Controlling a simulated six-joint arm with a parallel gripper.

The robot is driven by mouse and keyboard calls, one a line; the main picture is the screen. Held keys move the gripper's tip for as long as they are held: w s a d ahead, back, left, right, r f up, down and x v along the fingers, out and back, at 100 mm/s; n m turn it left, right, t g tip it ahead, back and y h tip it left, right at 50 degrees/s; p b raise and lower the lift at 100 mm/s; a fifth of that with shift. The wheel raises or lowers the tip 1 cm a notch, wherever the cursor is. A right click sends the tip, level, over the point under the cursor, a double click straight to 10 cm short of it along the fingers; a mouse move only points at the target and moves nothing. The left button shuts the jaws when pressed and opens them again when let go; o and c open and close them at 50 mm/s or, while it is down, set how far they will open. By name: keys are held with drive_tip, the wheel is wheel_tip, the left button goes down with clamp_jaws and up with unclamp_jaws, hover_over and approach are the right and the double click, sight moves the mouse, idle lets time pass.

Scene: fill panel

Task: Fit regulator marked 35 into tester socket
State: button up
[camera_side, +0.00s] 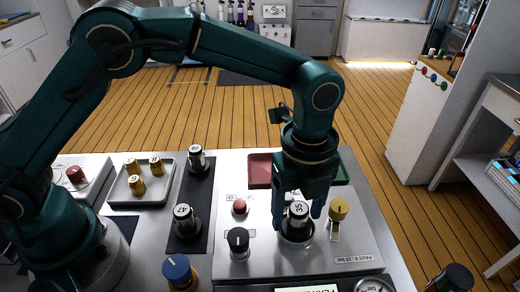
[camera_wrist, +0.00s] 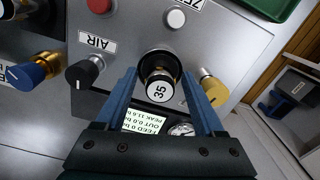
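The regulator marked 35 (camera_side: 297,213) is a dark cylinder with a white top. It stands at the round tester socket (camera_side: 296,240) on the grey tester panel and looks about upright; how deep it sits is hard to tell. In the wrist view the regulator (camera_wrist: 160,90) is between the blue fingers of my gripper (camera_wrist: 160,78), with a narrow gap on each side. My gripper (camera_side: 300,208) points down around the regulator and looks open.
On the panel, a black AIR knob (camera_side: 238,240) is left of the socket and a yellow knob (camera_side: 339,209) is close on the right. A red button (camera_side: 240,206) is behind. Regulators 47 (camera_side: 185,218) and 29 (camera_side: 197,158) stand on a dark mat (camera_side: 204,190).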

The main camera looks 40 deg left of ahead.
sight(300, 207)
wheel_tip(300, 207, up, 11)
drive_tip(key=shift+w+f, duration=0.1)
drive_tip(key=s+a+r+n+t, duration=0.3)
drive_tip(key=a+r+n, duration=0.4)
drive_tip(key=a+n, duration=0.4)
drive_tip(key=s+a+f+n+t, duration=0.2)
drive_tip(key=s+a+f+n, duration=0.5)
drive_tip(key=n, duration=0.6)
drive_tip(key=s, duration=0.2)
drive_tip(key=shift+s+a+t, duration=0.2)
drive_tip(key=shift+s+t, duration=0.1)
drive_tip(key=shift+s, duration=0.1)
drive_tip(key=shift+f, duration=0.1)
drive_tip(key=shift+c, duration=0.2)
